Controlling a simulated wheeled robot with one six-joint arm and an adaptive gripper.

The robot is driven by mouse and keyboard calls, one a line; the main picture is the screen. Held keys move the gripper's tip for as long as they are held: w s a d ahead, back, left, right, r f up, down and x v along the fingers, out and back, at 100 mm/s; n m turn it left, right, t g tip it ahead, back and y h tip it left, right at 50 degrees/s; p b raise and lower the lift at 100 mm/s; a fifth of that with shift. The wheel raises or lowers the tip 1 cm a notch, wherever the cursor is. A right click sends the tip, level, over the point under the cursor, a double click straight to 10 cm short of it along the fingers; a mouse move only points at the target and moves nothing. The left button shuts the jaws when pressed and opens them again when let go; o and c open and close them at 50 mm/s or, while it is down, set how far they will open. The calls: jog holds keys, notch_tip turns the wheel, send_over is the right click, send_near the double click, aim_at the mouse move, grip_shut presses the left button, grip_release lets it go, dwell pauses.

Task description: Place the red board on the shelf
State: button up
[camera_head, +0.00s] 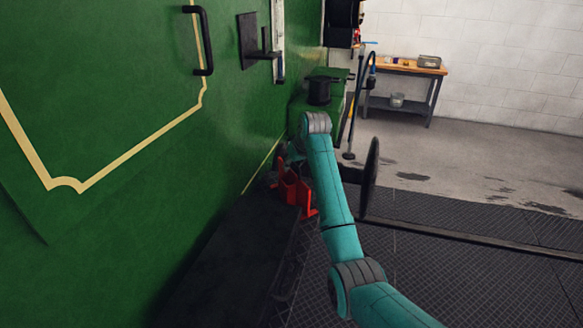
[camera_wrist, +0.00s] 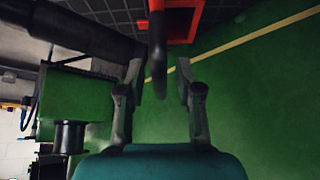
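A red angular thing (camera_head: 294,190), likely the red board, is beside the green tram side, at the far end of the dark ledge. Its red frame also shows at the top of the wrist view (camera_wrist: 183,22). A dark curved bar (camera_wrist: 157,62) hangs in front of it. My gripper (camera_wrist: 160,75) has its two fingers apart, with the bar between them and gaps on both sides. In the head view my arm partly hides the red thing and the gripper. A wooden workbench (camera_head: 403,68) with a low shelf stands at the back wall; I cannot tell whether that is the task's shelf.
The green tram side (camera_head: 120,150) with a black handle (camera_head: 203,40) fills the left. A dark ledge (camera_head: 225,260) runs along it. A dark round disc (camera_head: 371,178) and a thin post (camera_head: 352,125) stand right of my arm.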

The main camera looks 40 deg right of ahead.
jog(key=v, duration=1)
jog(key=shift+s, duration=0.1)
jog(key=shift+d, duration=0.1)
